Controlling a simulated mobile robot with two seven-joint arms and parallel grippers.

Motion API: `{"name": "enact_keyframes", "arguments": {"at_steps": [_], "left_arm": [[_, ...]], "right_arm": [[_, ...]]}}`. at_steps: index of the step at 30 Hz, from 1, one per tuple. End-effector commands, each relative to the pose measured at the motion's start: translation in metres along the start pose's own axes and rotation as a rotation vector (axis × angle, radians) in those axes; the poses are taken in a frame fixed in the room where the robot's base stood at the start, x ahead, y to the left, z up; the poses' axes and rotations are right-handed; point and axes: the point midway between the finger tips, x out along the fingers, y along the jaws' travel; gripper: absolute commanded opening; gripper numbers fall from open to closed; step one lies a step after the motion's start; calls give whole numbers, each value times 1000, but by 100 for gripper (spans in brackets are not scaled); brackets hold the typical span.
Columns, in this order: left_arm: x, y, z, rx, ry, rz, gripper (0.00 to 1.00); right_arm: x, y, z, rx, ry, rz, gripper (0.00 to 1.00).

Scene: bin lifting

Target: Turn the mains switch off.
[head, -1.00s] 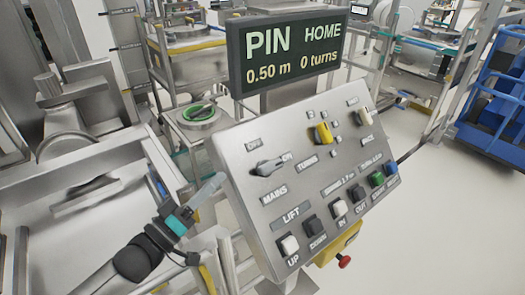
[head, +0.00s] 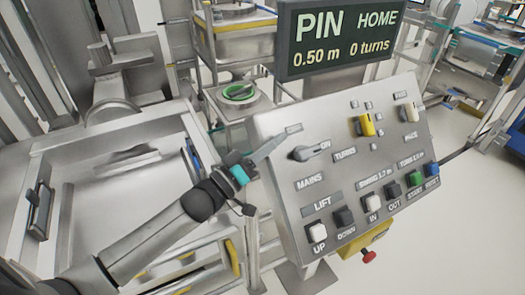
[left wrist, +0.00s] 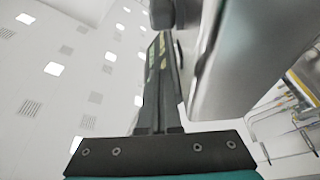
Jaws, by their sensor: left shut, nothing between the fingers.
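The mains switch (head: 308,153) is a grey rotary knob at the upper left of the sloping control panel (head: 284,190), above the MAINS label. Its handle points right, towards ON; the OFF label is up and to its left. My left gripper (head: 277,144) is shut and empty. In the head view its tips lie across the panel's left edge, just left of the switch; I cannot tell whether they touch anything. In the left wrist view the shut fingers (left wrist: 160,55) point up beside a grey metal surface (left wrist: 235,65). My right gripper is not in view.
A red knob (head: 369,256) is below the panel. The display (head: 338,40) stands behind it. A steel vessel is at left.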

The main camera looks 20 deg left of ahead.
Motion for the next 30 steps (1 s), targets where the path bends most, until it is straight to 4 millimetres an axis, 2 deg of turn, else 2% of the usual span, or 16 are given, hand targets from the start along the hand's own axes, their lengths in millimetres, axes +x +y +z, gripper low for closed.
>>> {"name": "enact_keyframes", "arguments": {"at_steps": [6, 9, 15, 30], "left_arm": [[33, 1, -1, 1, 1, 2, 0], [26, 0, 17, -5, -2, -3, 0], [20, 0, 35, -2, -2, -1, 0], [18, 0, 39, 0, 2, 1, 0]], "right_arm": [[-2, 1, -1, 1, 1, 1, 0], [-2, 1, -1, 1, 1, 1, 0], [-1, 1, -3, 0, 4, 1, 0], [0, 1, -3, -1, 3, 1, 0]]}}
